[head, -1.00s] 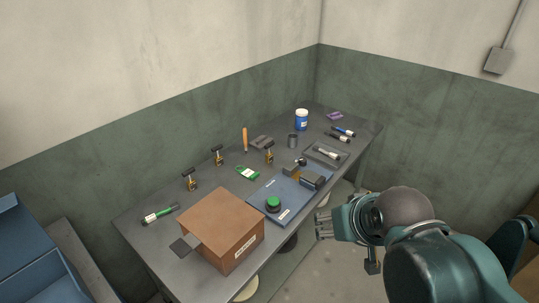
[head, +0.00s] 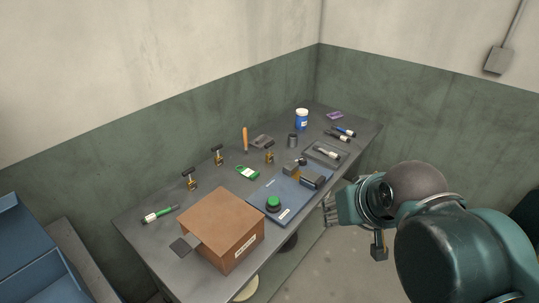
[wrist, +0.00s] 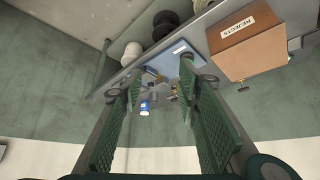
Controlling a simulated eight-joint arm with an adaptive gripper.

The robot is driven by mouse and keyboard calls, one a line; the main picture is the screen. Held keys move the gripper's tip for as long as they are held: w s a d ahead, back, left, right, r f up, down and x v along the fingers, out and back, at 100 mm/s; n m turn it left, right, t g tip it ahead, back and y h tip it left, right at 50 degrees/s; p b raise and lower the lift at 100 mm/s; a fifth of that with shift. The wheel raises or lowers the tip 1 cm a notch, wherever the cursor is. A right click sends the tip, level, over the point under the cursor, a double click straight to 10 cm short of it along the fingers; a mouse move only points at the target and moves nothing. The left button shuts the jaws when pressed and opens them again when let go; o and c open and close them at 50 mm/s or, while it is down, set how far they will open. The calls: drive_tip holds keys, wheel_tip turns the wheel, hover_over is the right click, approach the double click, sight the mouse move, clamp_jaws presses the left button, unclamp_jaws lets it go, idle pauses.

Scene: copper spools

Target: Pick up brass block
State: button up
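A small brass-coloured block (head: 291,172) sits on the blue base plate (head: 262,192), beside the dark grey vise (head: 312,181); it is small and partly hidden by the vise. My gripper (head: 328,210) is in the air off the near edge of the table, to the right of the blue plate and apart from the block. In the wrist view my gripper (wrist: 160,76) has its two green fingers spread wide, with nothing between them. The blue plate (wrist: 170,52) shows beyond the fingertips there.
A brown box (head: 222,222) labelled REJECTS stands at the table's front left. A green button (head: 273,202) is on the blue plate. Small brass clamps (head: 192,182), a blue jar (head: 302,119) and a tray with a marker (head: 326,154) stand around it. Floor in front is open.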

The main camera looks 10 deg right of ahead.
drive_tip(key=w+r+n+g+p, duration=0.1)
drive_tip(key=w+r+n, duration=0.35)
drive_tip(key=w, duration=0.35)
drive_tip(key=w+r+n+p, duration=0.1)
drive_tip(key=w+r+n, duration=0.2)
drive_tip(key=w+r, duration=0.35)
drive_tip(key=w+a+r+n+g+h+p, duration=0.1)
drive_tip(key=w+a+n, duration=0.15)
drive_tip(key=w, duration=0.55)
drive_tip(key=w+a+r+n, duration=0.1)
drive_tip(key=w+n, duration=0.2)
drive_tip(key=w, duration=0.5)
drive_tip(key=n+g+h+p, duration=0.2)
drive_tip(key=n+p, duration=0.2)
drive_tip(key=n, duration=0.9)
hover_over(267, 148)
drive_tip(key=w, duration=0.1)
wheel_tip(267, 148, down, 13)
drive_tip(key=f, duration=2.3)
drive_tip(key=shift+a, duration=0.3)
drive_tip(key=shift+f, duration=0.15)
drive_tip(key=shift+x, duration=1.2)
